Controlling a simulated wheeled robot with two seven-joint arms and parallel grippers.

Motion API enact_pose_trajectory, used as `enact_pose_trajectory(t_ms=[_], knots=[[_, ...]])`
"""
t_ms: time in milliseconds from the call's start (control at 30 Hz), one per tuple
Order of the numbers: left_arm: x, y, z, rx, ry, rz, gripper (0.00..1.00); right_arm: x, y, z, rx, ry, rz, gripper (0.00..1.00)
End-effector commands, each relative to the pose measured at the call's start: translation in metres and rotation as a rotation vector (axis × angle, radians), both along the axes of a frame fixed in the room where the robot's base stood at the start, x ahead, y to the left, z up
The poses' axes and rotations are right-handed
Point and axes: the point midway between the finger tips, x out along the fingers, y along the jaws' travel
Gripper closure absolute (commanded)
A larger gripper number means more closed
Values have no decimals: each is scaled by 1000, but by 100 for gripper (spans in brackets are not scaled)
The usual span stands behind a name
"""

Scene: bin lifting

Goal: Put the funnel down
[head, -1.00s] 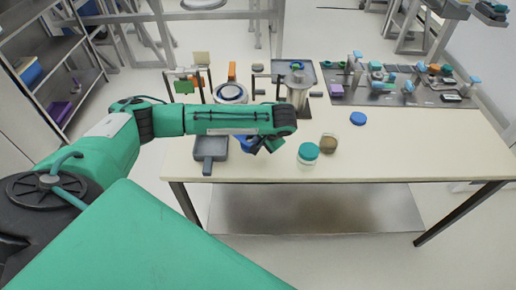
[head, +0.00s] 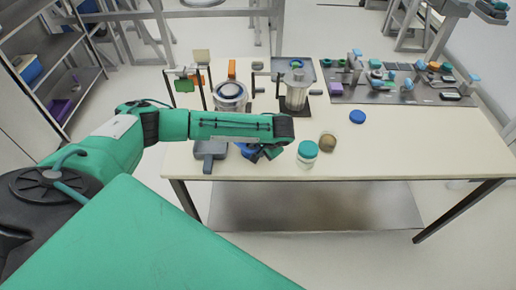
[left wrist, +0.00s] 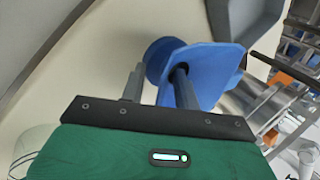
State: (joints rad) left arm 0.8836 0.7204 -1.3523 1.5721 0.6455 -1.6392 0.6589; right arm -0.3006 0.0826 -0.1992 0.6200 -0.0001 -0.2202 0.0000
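The blue funnel (left wrist: 212,72) shows large in the left wrist view, with a rounded blue part (left wrist: 160,55) between my finger ends. In the head view the funnel (head: 243,151) is partly hidden behind my left forearm, right of the grey pan. My left gripper (left wrist: 160,82) has its fingers apart with the rounded blue part between them; it looks shut on the funnel. In the head view my left gripper (head: 264,154) is low over the table's front part. Whether the funnel touches the table is hard to tell. My right gripper is not in view.
The table (head: 410,150) has a grey pan (head: 209,150), a teal-lidded jar (head: 307,152), a brown round item (head: 328,142) and a blue lid (head: 357,117). Two stands with vessels are behind the arm. A grey mat (head: 340,92) with several parts lies back right. The front right is clear.

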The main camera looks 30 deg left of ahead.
Motion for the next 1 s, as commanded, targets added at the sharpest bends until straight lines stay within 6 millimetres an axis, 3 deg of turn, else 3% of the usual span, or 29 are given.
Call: enact_pose_trajectory(t_ms=[267,700,1000], knots=[[-1,-6,11,-1,-1,-1,68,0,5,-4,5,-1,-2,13],[-10,-48,88,-2,-3,-1,68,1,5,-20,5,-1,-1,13],[-13,-58,107,0,0,0,68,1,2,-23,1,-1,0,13]])
